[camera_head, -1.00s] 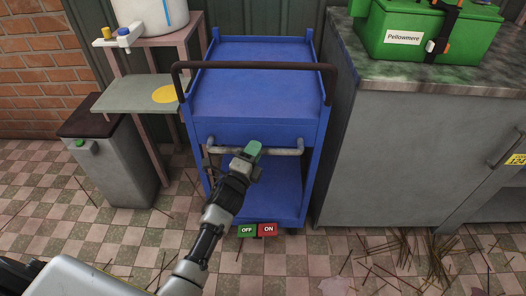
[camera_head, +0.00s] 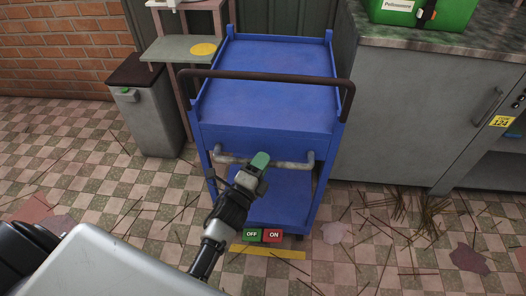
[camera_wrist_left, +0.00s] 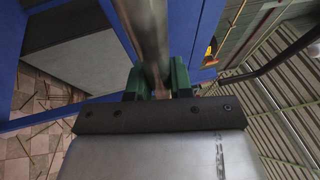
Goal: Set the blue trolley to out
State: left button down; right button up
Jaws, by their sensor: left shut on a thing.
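The blue trolley (camera_head: 265,95) stands in the middle of the head view, its front jutting out past the front of the grey cabinet. A dark push bar (camera_head: 270,76) crosses above its top shelf. A grey pull bar (camera_head: 292,165) runs across its front, lower down. My left gripper (camera_head: 258,164) is shut on this bar near its middle. In the left wrist view its green fingers (camera_wrist_left: 157,82) sit on both sides of the grey bar (camera_wrist_left: 146,28). Green OFF and red ON plates (camera_head: 263,235) show at the trolley's bottom front. My right gripper is not in view.
The grey cabinet (camera_head: 420,120) stands close on the right, with a green box (camera_head: 440,12) on top. A grey bin (camera_head: 152,118) and a small stand (camera_head: 180,48) are on the left. A yellow floor strip (camera_head: 267,251) lies just before the trolley. Straw litters the tiles.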

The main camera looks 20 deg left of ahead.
pick_arm(q)
jog(key=shift+s+d, duration=0.15)
jog(key=shift+s, duration=0.4)
jog(key=shift+s+d, duration=0.15)
jog(key=shift+s, duration=0.4)
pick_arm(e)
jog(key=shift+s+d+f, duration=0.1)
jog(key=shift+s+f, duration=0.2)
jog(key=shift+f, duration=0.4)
pick_arm(q)
jog(key=c, duration=1)
grip_release()
jog(key=shift+c, duration=0.2)
jog(key=v, duration=1)
jog(key=shift+s+f, duration=0.15)
jog(key=shift+s, duration=0.2)
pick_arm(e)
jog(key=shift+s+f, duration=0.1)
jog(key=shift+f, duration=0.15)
